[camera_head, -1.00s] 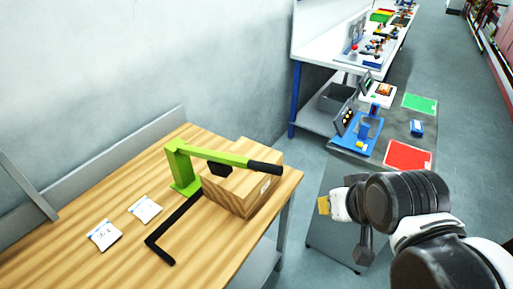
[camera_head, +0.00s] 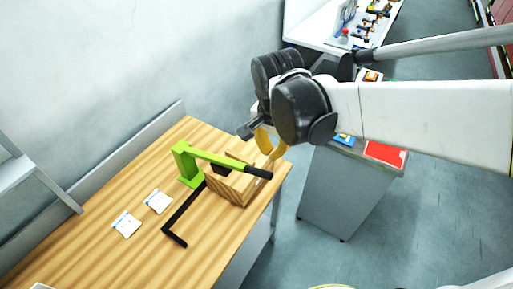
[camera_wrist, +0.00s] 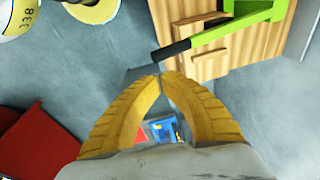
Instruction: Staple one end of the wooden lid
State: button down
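The wooden box (camera_head: 237,190) with its flat wooden top sits at the right end of the wooden table, under the arm of a green stapler (camera_head: 187,165). I cannot make out the lid as a separate piece. The stapler's black handle (camera_head: 258,172) reaches across the box's top; it also shows in the wrist view (camera_wrist: 172,51). My gripper (camera_head: 266,150) has yellow fingers and hangs just behind and above the handle's end. In the wrist view my gripper (camera_wrist: 161,76) has its fingertips together just short of the handle's tip, with nothing visible between them.
The wooden table (camera_head: 120,180) carries two small white packets (camera_head: 126,224) and a black L-shaped bar (camera_head: 177,219). A grey cabinet with a red mat (camera_head: 385,153) stands to the right across a floor gap. A white bench (camera_head: 315,25) is at the back.

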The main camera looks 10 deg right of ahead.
aim_at(257, 173)
jog(key=a+f, duration=0.1)
jog(key=w+a+f+m, duration=0.1)
jog(key=a+f+m+g, duration=0.1)
jog(key=shift+w+a+f, duration=0.1)
jog(key=shift+w+a, duration=0.1)
jog(key=shift+w, duration=0.2)
jog(key=shift+a+f+m+h, duration=0.2)
jog(key=shift+f+m+h, duration=0.05)
jog(key=shift+m+h, duration=0.05)
jog(key=shift+f, duration=0.15)
jog(key=shift+w+d+f+b, duration=0.1)
jog(key=shift+d+f+b, duration=0.1)
jog(key=shift+f+b, duration=1.3)
jog(key=shift+w+d+f+b, duration=0.15)
jog(key=shift+f+b, duration=0.8)
jog(key=shift+f, duration=0.9)
notch_tip(257, 173, down, 4)
jog(key=b, duration=0.3)
jog(key=shift+f+b, duration=0.2)
jog(key=shift+b, duration=0.2)
jog(key=shift+a+r, duration=0.1)
